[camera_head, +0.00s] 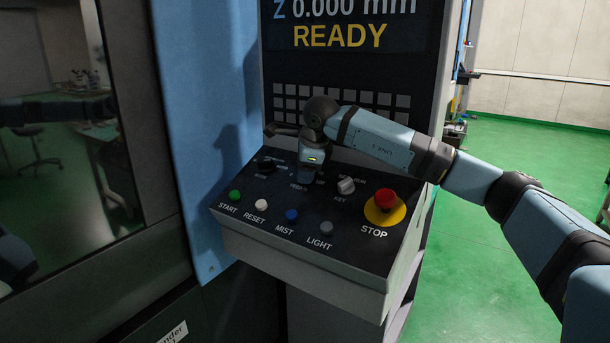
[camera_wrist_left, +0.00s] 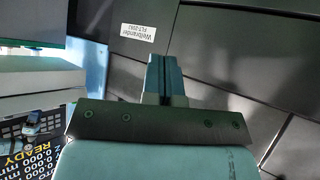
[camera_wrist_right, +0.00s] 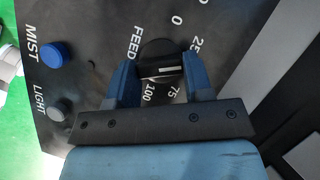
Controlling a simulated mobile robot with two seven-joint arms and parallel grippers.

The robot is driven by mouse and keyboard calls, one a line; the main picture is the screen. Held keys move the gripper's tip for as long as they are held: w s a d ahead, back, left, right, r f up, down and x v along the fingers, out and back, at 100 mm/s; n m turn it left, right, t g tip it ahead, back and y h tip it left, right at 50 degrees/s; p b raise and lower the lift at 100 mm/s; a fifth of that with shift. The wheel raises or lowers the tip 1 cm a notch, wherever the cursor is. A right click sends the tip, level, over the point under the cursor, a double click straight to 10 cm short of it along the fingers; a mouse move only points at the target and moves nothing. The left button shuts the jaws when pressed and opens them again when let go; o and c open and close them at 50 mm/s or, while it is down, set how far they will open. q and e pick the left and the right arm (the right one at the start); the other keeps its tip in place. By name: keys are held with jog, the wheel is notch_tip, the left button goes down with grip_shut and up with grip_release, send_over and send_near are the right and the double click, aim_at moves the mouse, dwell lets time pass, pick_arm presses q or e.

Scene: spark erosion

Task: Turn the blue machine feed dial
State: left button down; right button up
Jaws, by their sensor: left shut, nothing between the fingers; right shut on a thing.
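The feed dial (camera_wrist_right: 156,48) is a dark round knob with a white pointer line, set on the black control panel among the marks 0, 25, 75 and 100 in the right wrist view. My right gripper (camera_wrist_right: 161,70) is shut on it, one finger on each side. My left gripper (camera_wrist_left: 166,77) is shut and empty in the left wrist view, in front of dark machine panels. It does not show in the head view.
The sloping control panel (camera_head: 305,268) carries a green start button (camera_head: 234,196), a blue mist button (camera_head: 292,215), a key switch (camera_head: 346,186) and a red stop button (camera_head: 385,199) near the dial. A screen (camera_head: 345,30) above reads READY. Green floor is free at right.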

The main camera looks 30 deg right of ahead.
jog(key=shift+f+m+t+b, duration=0.2)
jog(key=shift+m+t+b, duration=0.3)
jog(key=shift+m, duration=0.3)
jog(key=m+b, duration=0.1)
jog(key=m+h+b, duration=0.1)
jog(key=shift+s+a+m+t, duration=0.1)
jog(key=shift+a+m+t, duration=0.05)
jog(key=shift+m+t, duration=0.2)
pick_arm(q)
jog(key=shift+w+f+m+b, duration=0.15)
jog(key=shift+f+m+b, duration=0.15)
jog(key=shift+f, duration=0.4)
pick_arm(e)
jog(key=shift+r+m+h, duration=0.1)
jog(key=shift+m+h, duration=0.3)
jog(key=shift+m, duration=0.15)
pick_arm(q)
jog(key=shift+d, duration=0.1)
pick_arm(e)
jog(key=o, duration=0.9)
jog(key=shift+r, duration=0.1)
pick_arm(q)
jog(key=shift+r, duration=0.15)
pick_arm(e)
jog(key=v, duration=1.3)
jog(key=shift+s+a+r, duration=0.2)
jog(key=shift+s+r, duration=0.05)
jog(key=shift+s, duration=0.05)
